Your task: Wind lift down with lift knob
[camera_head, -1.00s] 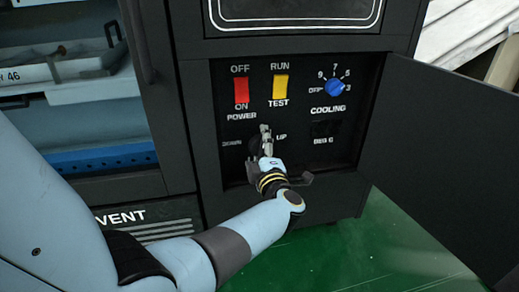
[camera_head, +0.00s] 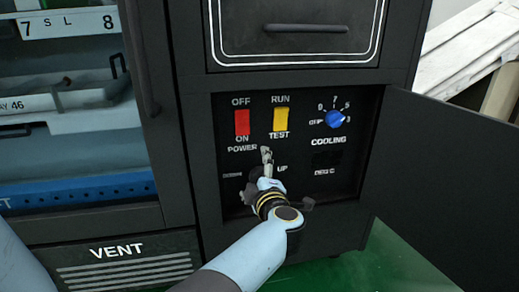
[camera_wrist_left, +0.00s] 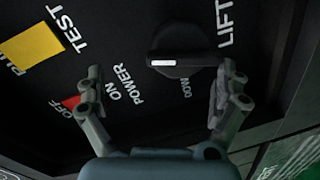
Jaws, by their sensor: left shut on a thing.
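The lift knob (camera_wrist_left: 181,52) is dark and round with a white pointer mark, set in the black control panel beside the LIFT and DOWN labels in the left wrist view. In the head view it is mostly hidden by my left gripper (camera_head: 265,164), between the DOWN and UP labels. Exact contact is hard to see in the dim light. My right gripper is not in view.
Above are a red power switch (camera_head: 242,122), a yellow run/test switch (camera_head: 280,118) and a blue cooling knob (camera_head: 334,118). The open black door (camera_head: 445,175) stands at the right. A drawer handle (camera_head: 318,28) is above, vent slats (camera_head: 125,268) at lower left.

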